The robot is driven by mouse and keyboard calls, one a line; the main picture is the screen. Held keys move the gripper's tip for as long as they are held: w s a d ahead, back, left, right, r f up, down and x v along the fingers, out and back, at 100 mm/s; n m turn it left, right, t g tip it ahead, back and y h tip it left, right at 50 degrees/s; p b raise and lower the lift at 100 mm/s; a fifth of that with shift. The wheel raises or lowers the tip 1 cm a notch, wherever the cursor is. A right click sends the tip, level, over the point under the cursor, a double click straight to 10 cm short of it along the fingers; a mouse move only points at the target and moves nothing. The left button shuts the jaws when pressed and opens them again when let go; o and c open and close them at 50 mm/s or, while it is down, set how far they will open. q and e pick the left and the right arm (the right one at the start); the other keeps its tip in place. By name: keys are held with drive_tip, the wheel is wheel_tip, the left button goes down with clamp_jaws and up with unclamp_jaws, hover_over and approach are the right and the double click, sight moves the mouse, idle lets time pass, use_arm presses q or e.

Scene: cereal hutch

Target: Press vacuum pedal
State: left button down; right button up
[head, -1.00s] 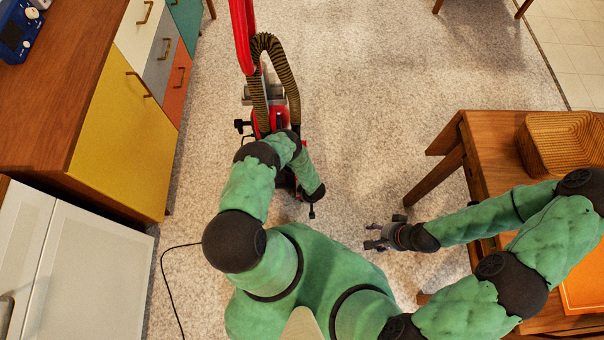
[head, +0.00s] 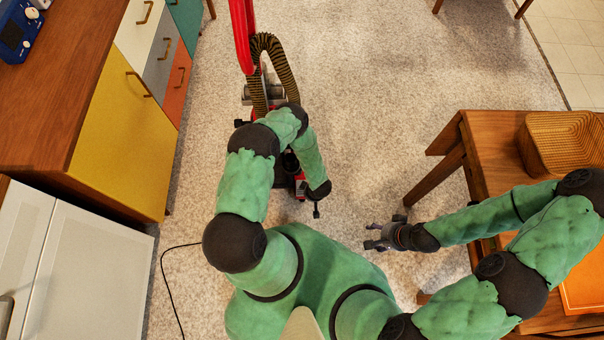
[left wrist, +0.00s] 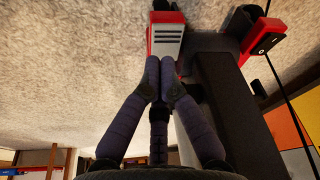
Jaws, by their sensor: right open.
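The red and black vacuum (head: 242,35) stands on the carpet at the upper middle of the head view, its lower part partly hidden behind my left arm. In the left wrist view, a red part with a grey slotted panel (left wrist: 166,38) is just beyond my left gripper (left wrist: 161,68), whose fingers are together and appear empty. Whether the tips touch that part I cannot tell. A red part with a black rocker switch (left wrist: 266,40) is further right; I cannot tell which part is the pedal. My right gripper (head: 371,237) is open and empty above the carpet.
A ribbed hose (head: 284,60) loops over the vacuum. A cabinet with a yellow door (head: 125,145) stands to the left, a wooden table (head: 487,150) with a wicker basket (head: 560,150) to the right. A black cord (head: 163,270) lies on the floor. Carpet between vacuum and table is clear.

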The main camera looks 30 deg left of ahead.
use_arm(q)
drive_tip(key=shift+v, duration=1.1)
drive_tip(key=shift+s, duration=0.1)
